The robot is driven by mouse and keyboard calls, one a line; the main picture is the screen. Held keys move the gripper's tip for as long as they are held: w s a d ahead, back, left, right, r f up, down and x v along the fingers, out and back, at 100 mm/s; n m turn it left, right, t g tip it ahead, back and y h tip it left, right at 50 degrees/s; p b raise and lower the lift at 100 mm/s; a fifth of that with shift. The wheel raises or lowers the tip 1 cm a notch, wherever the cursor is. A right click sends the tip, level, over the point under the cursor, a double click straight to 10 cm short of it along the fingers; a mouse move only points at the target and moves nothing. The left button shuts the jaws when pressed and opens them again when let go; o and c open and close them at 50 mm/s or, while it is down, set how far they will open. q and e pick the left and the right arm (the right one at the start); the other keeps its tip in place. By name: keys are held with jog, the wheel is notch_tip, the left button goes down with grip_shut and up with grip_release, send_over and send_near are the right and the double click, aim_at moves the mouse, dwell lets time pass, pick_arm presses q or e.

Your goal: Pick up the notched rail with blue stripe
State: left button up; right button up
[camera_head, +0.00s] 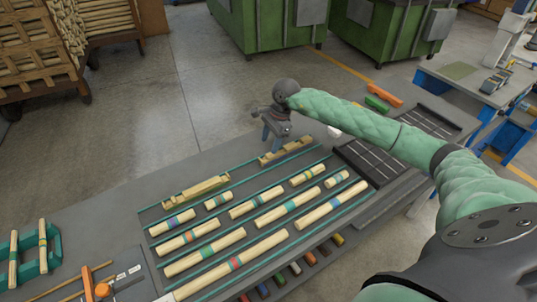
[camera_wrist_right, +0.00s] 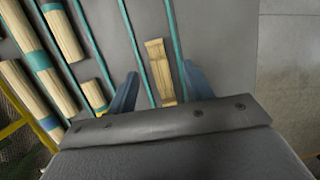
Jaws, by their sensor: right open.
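Two pale wooden notched rails lie along the back of the bench in the head view: a longer one (camera_head: 197,190) at the left and another (camera_head: 286,151) further right. I cannot make out a blue stripe on either. My right gripper (camera_head: 275,138) is above the right-hand rail, pointing down, with its blue fingers apart. In the right wrist view a notched rail (camera_wrist_right: 158,62) lies between the open fingers of this gripper (camera_wrist_right: 160,88); its lower end is hidden by the gripper body. I cannot tell whether the fingers touch it. My left gripper is not in view.
Several striped round dowels (camera_head: 233,264) lie in rows between thin teal strips in front of the rails. A dark tray (camera_head: 370,165) sits at right, with green (camera_head: 376,104) and orange (camera_head: 384,95) blocks beyond. A teal rack (camera_head: 31,270) stands at far left.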

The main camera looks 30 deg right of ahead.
aim_at(287, 147)
jog(key=d+h, duration=0.1)
jog(key=d, duration=0.1)
jog(key=d+r+h, duration=0.1)
jog(key=d, duration=0.2)
jog(key=w+d, duration=0.1)
jog(key=d, duration=0.1)
jog(key=shift+d+r+g+h, duration=0.3)
jog(key=shift+h, duration=0.1)
jog(key=shift+d+f, duration=0.15)
jog(key=shift+f, duration=0.05)
jog(key=shift+f+p, duration=0.55)
jog(key=shift+f, duration=0.45)
jog(key=f+p, duration=0.1)
jog(key=f, duration=0.1)
jog(key=f+p, duration=0.2)
jog(key=shift+s+a, duration=0.1)
jog(key=shift+a, duration=0.1)
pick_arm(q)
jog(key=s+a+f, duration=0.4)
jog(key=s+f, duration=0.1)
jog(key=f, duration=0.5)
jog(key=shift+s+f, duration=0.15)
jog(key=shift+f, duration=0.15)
pick_arm(e)
jog(key=shift+f, duration=0.6)
grip_shut()
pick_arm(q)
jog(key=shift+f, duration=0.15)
pick_arm(e)
jog(key=shift+r, duration=0.2)
